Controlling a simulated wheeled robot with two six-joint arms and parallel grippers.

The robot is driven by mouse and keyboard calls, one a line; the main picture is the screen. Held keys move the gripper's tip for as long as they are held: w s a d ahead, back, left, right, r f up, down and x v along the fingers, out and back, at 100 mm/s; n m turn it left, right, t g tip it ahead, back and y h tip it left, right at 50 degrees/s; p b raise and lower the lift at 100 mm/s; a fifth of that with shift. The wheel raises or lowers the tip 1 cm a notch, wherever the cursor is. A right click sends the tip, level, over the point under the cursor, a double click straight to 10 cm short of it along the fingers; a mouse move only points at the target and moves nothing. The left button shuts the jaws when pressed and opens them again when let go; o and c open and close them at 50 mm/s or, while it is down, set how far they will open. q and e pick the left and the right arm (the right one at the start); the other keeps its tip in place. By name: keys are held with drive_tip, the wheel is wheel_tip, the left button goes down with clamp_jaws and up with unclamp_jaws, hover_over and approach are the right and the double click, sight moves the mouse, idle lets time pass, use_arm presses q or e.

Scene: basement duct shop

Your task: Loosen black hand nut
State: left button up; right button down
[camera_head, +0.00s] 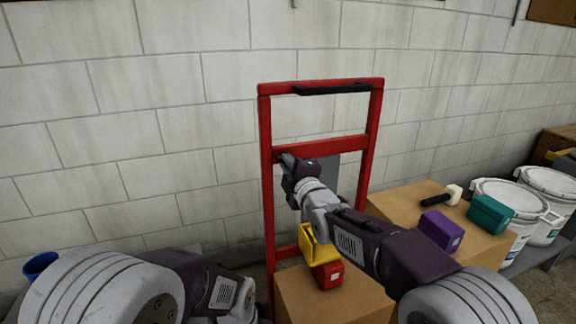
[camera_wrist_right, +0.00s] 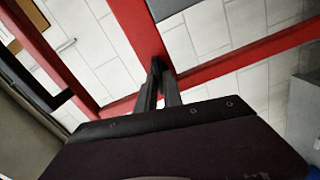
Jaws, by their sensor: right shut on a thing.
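The red upright frame (camera_head: 266,190) stands against the block wall, with a black bar (camera_head: 332,89) across its top. My right gripper (camera_head: 284,160) reaches its left post, near the middle crossbar (camera_head: 318,146). In the right wrist view, the two dark fingers (camera_wrist_right: 158,70) of this gripper are close together against the red frame (camera_wrist_right: 136,28). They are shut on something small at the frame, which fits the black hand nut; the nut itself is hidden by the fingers. My left arm shows at the lower left of the head view, but its gripper is out of view.
Another box (camera_head: 398,205) bears a purple block (camera_head: 441,230), a teal block (camera_head: 490,214) and a mallet (camera_head: 440,198). White buckets (camera_head: 508,194) stand at right.

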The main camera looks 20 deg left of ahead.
drive_tip(key=shift+f+n, duration=0.15)
drive_tip(key=shift+n, duration=0.95)
drive_tip(key=c, duration=1.5)
unclamp_jaws()
drive_tip(key=shift+s, duration=0.1)
drive_tip(key=v, duration=0.9)
drive_tip(key=shift+d, duration=0.1)
